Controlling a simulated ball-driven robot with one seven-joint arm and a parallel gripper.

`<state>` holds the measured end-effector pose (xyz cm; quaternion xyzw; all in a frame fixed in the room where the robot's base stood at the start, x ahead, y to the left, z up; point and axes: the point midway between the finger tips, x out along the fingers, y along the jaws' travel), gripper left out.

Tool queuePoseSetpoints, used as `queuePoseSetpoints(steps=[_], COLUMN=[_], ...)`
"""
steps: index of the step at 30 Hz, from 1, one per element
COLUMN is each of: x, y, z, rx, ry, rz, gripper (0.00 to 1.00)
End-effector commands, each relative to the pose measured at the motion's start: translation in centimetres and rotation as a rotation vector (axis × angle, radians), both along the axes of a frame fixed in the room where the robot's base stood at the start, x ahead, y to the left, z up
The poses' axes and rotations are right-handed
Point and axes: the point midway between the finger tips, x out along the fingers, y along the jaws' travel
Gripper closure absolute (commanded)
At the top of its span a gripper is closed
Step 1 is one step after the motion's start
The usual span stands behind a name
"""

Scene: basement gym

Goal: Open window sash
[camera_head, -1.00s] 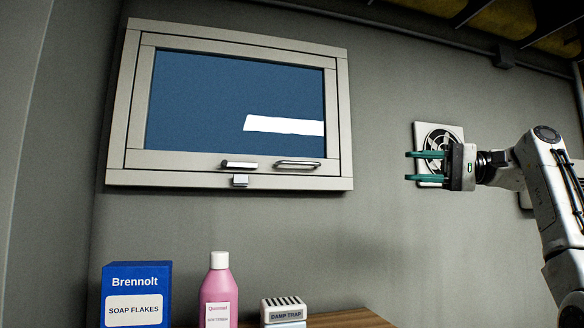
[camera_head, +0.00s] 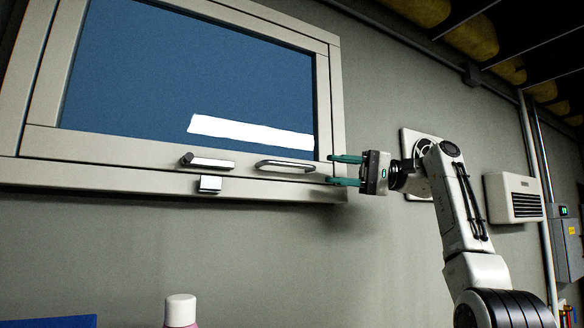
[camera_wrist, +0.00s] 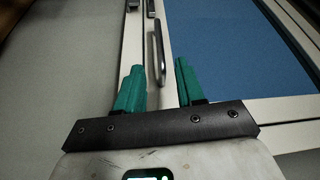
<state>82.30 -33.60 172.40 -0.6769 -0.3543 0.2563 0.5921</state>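The window sash (camera_head: 132,150) is a pale frame around a blue pane (camera_head: 200,80), set in an outer frame on the grey wall; it looks shut. A bar handle (camera_head: 286,165) sits on its bottom rail, right of a latch lever (camera_head: 207,162) that lies roughly along the rail above a small metal keeper (camera_head: 209,184). My gripper (camera_head: 345,170) is open, its teal fingers pointing left, at the frame's lower right corner, right of the handle. In the wrist view the handle (camera_wrist: 159,52) lies ahead, between the lines of the two open fingers (camera_wrist: 158,85). Nothing is between the fingertips.
A pink bottle with a white cap (camera_head: 180,311) and a blue box (camera_head: 50,321) show at the bottom edge below the window.

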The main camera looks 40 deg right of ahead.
Motion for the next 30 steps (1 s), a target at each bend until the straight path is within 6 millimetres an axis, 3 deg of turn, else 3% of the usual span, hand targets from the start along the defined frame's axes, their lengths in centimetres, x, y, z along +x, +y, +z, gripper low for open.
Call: queuePoseSetpoints(steps=[13, 28, 30], x=[4.7, 5.7, 5.6], y=[6.0, 7.2, 7.2], z=[0.6, 0.6, 0.6], rx=[-0.002, 0.000, 0.000], ry=[0.000, 0.000, 0.000], rz=[0.003, 0.001, 0.001], gripper=[0.62, 0.62, 0.69])
